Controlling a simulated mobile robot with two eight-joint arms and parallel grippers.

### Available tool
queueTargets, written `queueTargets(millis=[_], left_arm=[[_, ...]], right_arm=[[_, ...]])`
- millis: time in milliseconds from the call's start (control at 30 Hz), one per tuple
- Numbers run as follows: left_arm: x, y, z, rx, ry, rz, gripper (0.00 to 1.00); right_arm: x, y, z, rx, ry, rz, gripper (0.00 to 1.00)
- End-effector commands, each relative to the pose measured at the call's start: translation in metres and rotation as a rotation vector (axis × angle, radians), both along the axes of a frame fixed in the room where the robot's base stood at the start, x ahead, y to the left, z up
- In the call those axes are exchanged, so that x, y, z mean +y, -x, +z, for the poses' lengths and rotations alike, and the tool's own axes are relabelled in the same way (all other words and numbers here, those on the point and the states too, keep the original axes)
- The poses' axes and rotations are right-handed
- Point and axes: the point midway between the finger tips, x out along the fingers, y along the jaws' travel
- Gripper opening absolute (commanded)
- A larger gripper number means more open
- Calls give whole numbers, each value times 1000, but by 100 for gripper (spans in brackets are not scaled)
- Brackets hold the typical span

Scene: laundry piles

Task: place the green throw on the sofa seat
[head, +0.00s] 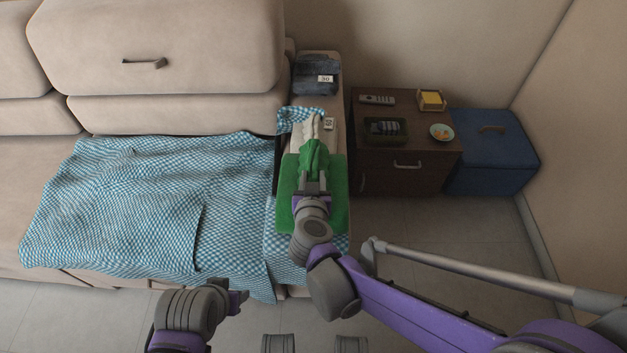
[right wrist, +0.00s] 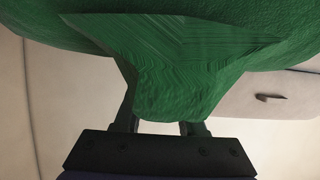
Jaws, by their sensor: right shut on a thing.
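The green throw (head: 288,190) is spread over the sofa's right armrest, with a bunched part rising toward the far end. My right gripper (head: 315,178) is shut on the bunched part, and in the right wrist view the throw (right wrist: 185,75) fills the space between the two fingers (right wrist: 160,125). Whether the throw still rests on the armrest is hard to tell. The beige sofa seat (head: 28,180) is to the left, mostly under a blue-and-white checked cloth (head: 150,200). My left gripper (head: 238,298) is low in front of the sofa, and its jaws are unclear.
On the armrest, folded dark blue cloth (head: 316,75) with a tag lies at the far end, and pale cloth (head: 303,132) lies beyond the throw. A dark brown side table (head: 420,165) with small items and a blue box (head: 495,150) stand to the right.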

Motion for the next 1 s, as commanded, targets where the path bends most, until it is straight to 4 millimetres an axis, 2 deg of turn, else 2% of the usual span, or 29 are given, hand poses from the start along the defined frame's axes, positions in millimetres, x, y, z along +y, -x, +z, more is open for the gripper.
queueTargets(millis=[167,400,767,800,933,1000], left_arm=[[0,-1,-5,2,0,0,50],[0,-2,-16,5,0,0,50],[0,-3,-19,5,0,0,50],[0,-3,-19,5,0,0,50],[0,-3,-19,5,0,0,50],[0,-3,-18,5,0,0,50]], right_arm=[[0,0,-13,0,0,0,0],[0,0,-43,0,0,0,0],[0,0,-46,0,0,0,0],[0,0,-46,0,0,0,43],[0,0,-45,0,0,0,67],[0,0,-45,0,0,0,70]])
